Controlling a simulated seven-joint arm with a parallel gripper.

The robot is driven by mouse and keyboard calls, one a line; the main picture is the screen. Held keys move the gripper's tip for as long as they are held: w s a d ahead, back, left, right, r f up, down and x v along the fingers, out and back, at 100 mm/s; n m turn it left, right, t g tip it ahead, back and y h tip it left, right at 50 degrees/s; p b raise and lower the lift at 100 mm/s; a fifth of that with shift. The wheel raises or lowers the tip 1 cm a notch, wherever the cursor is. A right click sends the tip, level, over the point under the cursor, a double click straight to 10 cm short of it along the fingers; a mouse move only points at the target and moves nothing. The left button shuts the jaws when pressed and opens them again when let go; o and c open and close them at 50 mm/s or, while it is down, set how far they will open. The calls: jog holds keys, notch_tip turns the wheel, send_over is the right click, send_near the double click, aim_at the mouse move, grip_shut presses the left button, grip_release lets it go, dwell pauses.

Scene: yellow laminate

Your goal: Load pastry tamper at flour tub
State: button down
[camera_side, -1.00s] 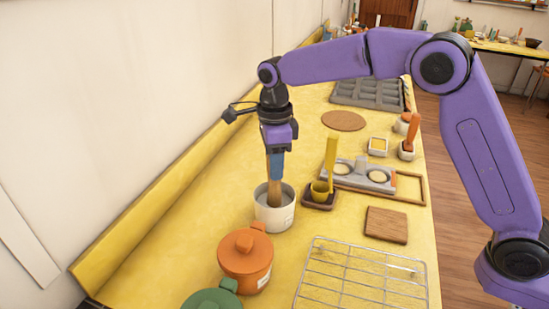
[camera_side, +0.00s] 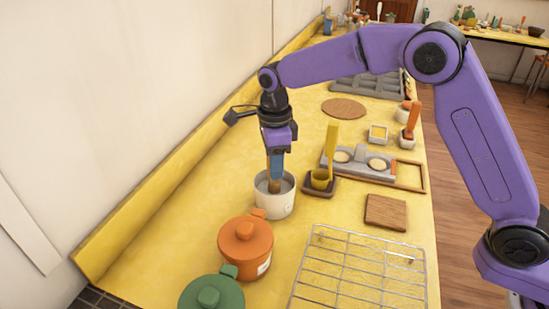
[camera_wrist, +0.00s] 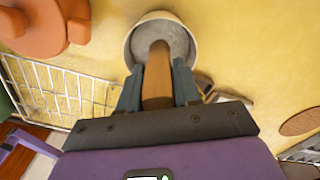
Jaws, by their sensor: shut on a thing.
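The wooden pastry tamper (camera_side: 274,186) is upright in my gripper (camera_side: 276,168), with its lower end down inside the white flour tub (camera_side: 275,208). My gripper is shut on it, its blue fingers just above the tub's rim. In the wrist view the tamper (camera_wrist: 157,75) shows between the two fingers (camera_wrist: 158,85), and the tub's round rim (camera_wrist: 132,38) surrounds its far end. Pale grey-white flour (camera_wrist: 172,34) shows inside the tub. The tamper's bottom face is hidden, and I cannot tell whether it touches the flour.
An orange lidded pot (camera_side: 245,248) and a green one (camera_side: 212,295) stand in front of the tub. A wire rack (camera_side: 360,275) lies at the front right. A yellow-handled tool (camera_side: 332,150) stands in a small holder close right of the tub. A wooden board (camera_side: 386,212) lies farther right.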

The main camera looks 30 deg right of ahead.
jog(key=shift+f, duration=0.75)
dwell(0.9)
